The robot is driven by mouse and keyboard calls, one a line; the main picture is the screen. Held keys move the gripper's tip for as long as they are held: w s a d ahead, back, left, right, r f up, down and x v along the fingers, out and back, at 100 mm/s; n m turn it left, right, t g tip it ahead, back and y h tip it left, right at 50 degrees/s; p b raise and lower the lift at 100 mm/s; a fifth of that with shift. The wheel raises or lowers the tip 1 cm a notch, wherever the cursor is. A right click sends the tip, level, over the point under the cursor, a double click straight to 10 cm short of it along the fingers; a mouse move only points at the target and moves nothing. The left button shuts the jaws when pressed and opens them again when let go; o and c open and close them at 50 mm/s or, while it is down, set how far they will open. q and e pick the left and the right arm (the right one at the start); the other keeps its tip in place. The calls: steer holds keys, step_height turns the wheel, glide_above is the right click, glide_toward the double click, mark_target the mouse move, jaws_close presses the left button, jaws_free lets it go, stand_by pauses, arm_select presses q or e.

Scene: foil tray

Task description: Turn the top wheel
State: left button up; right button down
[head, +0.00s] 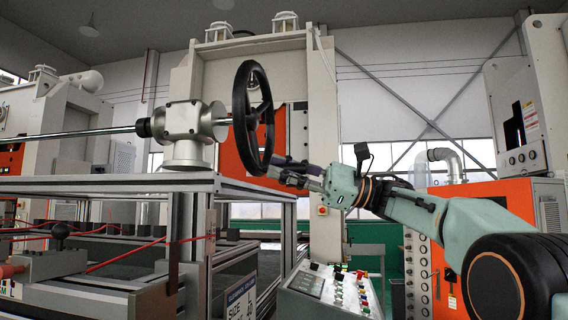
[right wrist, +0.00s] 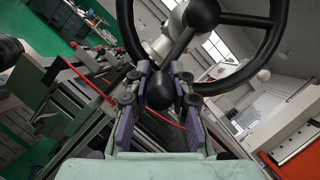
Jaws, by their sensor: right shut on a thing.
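The top wheel (head: 240,108) is a large black handwheel with spokes. It stands upright on the side of a pale metal housing (head: 182,125), above the table frame. In the right wrist view the wheel's rim (right wrist: 279,42) and hub (right wrist: 203,13) fill the top. My right gripper (head: 285,172) is at the lower right part of the wheel. In the right wrist view its two fingers (right wrist: 161,80) are shut around a black rounded grip (right wrist: 160,95) at the wheel's rim; the fingers partly hide it. My left gripper is not in view.
A metal shaft (head: 70,134) runs left from the housing above the grey table top (head: 100,184). A lever with a black ball (head: 60,231) and red cords are lower left. A button panel (head: 330,290) stands below my right arm. Orange cabinets (head: 495,195) stand at right.

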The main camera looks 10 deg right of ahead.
steer(key=shift+d+r, duration=0.1)
steer(key=shift+r, duration=0.05)
steer(key=c, duration=1.2)
jaws_free()
steer(key=shift+o, duration=0.2)
steer(key=v, duration=1.1)
steer(key=shift+d+f, duration=0.25)
steer(key=shift+d, duration=0.1)
